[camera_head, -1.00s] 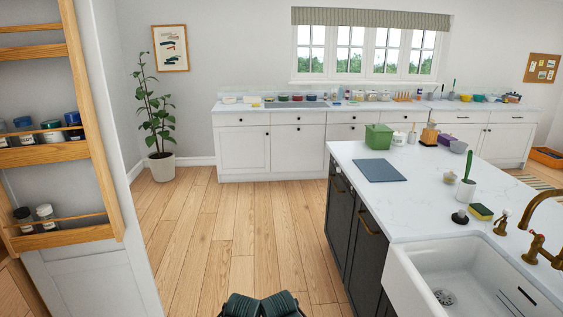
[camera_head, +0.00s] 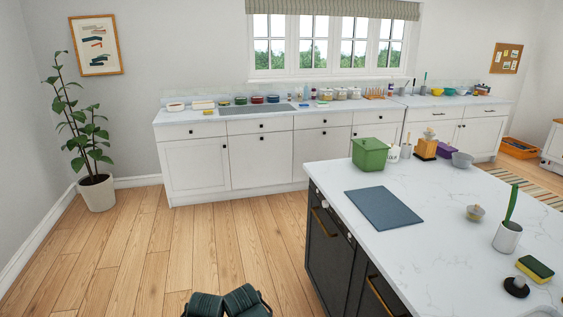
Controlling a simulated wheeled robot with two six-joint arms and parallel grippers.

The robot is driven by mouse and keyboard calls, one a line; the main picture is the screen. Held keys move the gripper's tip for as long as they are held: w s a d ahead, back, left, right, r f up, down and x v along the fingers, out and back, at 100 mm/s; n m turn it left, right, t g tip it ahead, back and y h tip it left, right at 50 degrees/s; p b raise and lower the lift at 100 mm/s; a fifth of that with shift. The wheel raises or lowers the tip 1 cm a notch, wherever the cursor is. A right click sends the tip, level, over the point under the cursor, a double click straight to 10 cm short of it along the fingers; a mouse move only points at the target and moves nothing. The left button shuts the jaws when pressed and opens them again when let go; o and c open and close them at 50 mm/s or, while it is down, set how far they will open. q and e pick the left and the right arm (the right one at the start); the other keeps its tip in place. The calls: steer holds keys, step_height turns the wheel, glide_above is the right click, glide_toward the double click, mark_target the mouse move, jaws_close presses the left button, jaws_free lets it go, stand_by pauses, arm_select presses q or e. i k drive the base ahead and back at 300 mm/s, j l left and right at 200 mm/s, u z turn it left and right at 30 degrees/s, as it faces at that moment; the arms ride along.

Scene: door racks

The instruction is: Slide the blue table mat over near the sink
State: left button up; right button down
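The blue-grey table mat (camera_head: 383,208) lies flat on the white marble island counter, close to its left edge. It is in front of a green lidded box (camera_head: 369,154), with a gap between them. The island sink is almost wholly out of view; only a sliver of its rim (camera_head: 541,312) shows at the bottom right edge. Two dark green ribbed parts of my own body show at the bottom middle, short of the island. Neither gripper can be made out, and nothing touches the mat.
Right of the mat are a small bowl (camera_head: 475,212), a white pot with a green-handled brush (camera_head: 508,230), a sponge (camera_head: 535,268) and a black round-knobbed item (camera_head: 516,286). The counter between mat and these is bare. The wooden floor (camera_head: 130,255) on the left is clear.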

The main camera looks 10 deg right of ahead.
mark_target(385, 210)
steer(key=i+z, duration=0.35)
steer(key=i, duration=0.15)
steer(key=i+j+z, duration=0.3)
steer(key=i, duration=0.15)
steer(key=i+j+z, duration=0.35)
steer(key=i, duration=0.15)
steer(key=l, duration=0.1)
